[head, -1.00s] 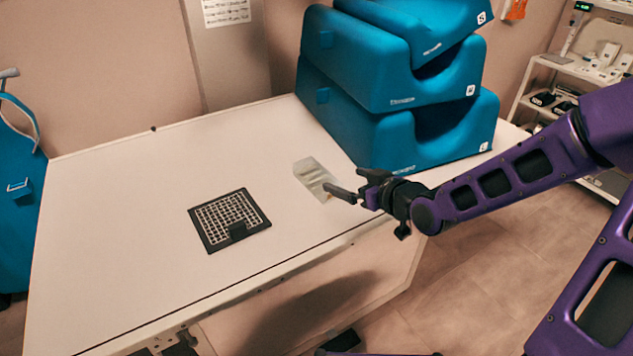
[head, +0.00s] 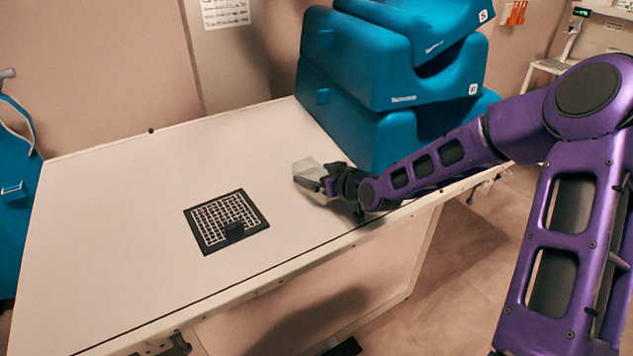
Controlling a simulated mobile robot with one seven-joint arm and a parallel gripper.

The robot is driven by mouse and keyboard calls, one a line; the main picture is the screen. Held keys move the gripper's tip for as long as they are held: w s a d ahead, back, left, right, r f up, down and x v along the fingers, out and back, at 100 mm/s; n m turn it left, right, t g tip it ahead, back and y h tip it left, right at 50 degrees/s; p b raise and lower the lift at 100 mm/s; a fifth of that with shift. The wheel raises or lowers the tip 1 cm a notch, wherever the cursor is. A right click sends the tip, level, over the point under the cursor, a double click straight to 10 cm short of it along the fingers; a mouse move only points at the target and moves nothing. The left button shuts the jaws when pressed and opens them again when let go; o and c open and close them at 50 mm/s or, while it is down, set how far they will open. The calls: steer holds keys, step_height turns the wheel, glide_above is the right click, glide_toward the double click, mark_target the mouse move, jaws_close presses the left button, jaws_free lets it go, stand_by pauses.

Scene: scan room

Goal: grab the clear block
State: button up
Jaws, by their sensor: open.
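The clear block (head: 306,169) lies flat on the white table, left of the stacked blue cushions. It looks like a pale, see-through slab, and its near right part is hidden behind my gripper. My gripper (head: 314,184) is open at the block's near end, with its fingers pointing left. The fingers overlap the block in the picture. I cannot tell whether they touch it or sit on both sides of it.
A black-framed grid plate (head: 207,243) lies on the white table (head: 110,215), left of the block. Blue cushions (head: 345,125) are stacked close behind my gripper. The table's left part is clear.

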jaws_close()
stand_by(0.5)
